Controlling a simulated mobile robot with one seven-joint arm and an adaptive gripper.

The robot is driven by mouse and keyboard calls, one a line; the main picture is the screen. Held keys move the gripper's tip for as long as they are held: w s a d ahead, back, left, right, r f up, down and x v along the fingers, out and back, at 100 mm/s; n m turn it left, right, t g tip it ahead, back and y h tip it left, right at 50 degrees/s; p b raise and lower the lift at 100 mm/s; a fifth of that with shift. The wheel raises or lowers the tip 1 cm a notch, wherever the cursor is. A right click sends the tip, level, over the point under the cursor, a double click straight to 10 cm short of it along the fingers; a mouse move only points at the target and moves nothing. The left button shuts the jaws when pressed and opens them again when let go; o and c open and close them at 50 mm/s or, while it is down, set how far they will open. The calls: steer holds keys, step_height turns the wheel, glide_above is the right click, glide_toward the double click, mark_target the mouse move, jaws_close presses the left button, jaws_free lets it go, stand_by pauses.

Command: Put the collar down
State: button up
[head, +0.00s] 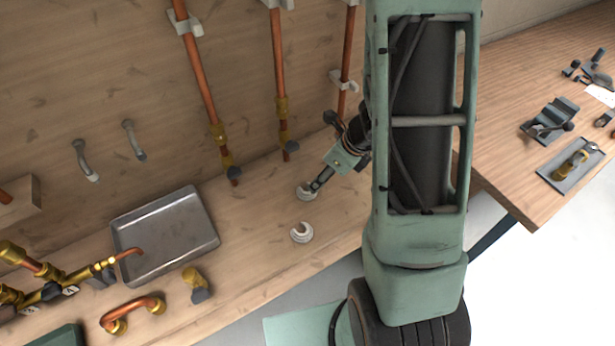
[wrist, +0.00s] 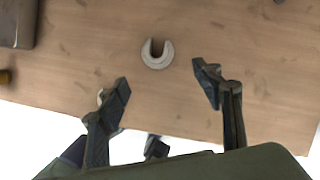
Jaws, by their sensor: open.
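Two pale C-shaped collars rest on the wooden bench. One collar (head: 305,191) lies right by the tip of my gripper (head: 317,184) in the head view, partly covered by it. In the wrist view this collar (wrist: 157,60) lies flat, apart from both fingers, just beyond the gap between the fingertips. My gripper (wrist: 161,76) is open with nothing between its fingers. The other collar (head: 301,232) lies nearer the bench's front edge. In the wrist view a sliver of it (wrist: 100,97) seems to show behind the left finger.
A metal tray (head: 165,238) stands left of the collars. A brass fitting (head: 192,278) and a bent copper pipe (head: 131,313) lie in front of it. Copper pipes (head: 203,80) run down the back wall. Bare bench lies between tray and collars.

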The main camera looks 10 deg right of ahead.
steer(key=b+x, duration=0.1)
steer(key=x, duration=0.3)
steer(key=shift+s+f, duration=0.1)
steer(key=shift+f, duration=0.15)
steer(key=shift+a+b+x, duration=0.1)
steer(key=shift+b+x, duration=0.15)
steer(key=shift+x, duration=1.25)
steer(key=shift+a+b+x, duration=0.15)
steer(key=shift+b+x, duration=0.05)
steer(key=shift+x, duration=1.25)
steer(key=shift+r, duration=0.1)
steer(key=shift+c, duration=0.4)
steer(key=c, duration=1.1)
steer(key=shift+o, duration=0.2)
steer(key=shift+r, duration=0.1)
